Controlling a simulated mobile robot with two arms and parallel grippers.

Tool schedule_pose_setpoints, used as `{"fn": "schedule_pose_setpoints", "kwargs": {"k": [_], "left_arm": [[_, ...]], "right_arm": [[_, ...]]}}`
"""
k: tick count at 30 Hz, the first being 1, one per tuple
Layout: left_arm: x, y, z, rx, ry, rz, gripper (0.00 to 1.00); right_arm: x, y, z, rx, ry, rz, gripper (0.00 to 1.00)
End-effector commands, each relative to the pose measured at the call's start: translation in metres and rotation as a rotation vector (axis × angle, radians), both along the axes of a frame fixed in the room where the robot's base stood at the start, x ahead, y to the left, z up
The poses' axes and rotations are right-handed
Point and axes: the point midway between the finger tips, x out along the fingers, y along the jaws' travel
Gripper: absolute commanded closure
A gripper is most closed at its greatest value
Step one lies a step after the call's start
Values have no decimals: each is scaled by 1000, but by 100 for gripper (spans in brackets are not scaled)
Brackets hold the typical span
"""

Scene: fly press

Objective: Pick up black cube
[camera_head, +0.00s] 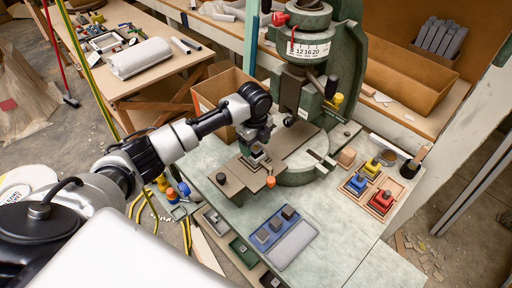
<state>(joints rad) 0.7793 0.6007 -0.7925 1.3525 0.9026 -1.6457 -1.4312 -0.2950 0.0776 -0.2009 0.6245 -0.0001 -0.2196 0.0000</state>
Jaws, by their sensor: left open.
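My left gripper (257,150) comes in from the left and points down over the brown plate of the press. It is open. A small dark block with a pale edge (258,158) shows just below its fingers; I cannot tell whether they touch it. Another small dark piece (221,178) is at the left end of the plate. My right gripper is out of view.
The green fly press (350,70) stands behind the gripper. A wooden tray with yellow, blue and red knobbed blocks (381,201) is at the right. A cardboard box (215,92) is behind my arm.

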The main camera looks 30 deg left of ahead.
Motion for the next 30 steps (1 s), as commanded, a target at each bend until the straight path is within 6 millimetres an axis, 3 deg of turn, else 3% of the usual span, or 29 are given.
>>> {"fn": "schedule_pose_setpoints", "kwargs": {"k": [10, 20, 30], "left_arm": [[0, 0, -10, 1, 0, -2, 36], [0, 0, -10, 1, 0, -1, 86], [0, 0, -2, 0, -2, -1, 89]], "right_arm": [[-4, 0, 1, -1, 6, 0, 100], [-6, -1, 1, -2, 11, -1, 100], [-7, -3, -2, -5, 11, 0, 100]]}}
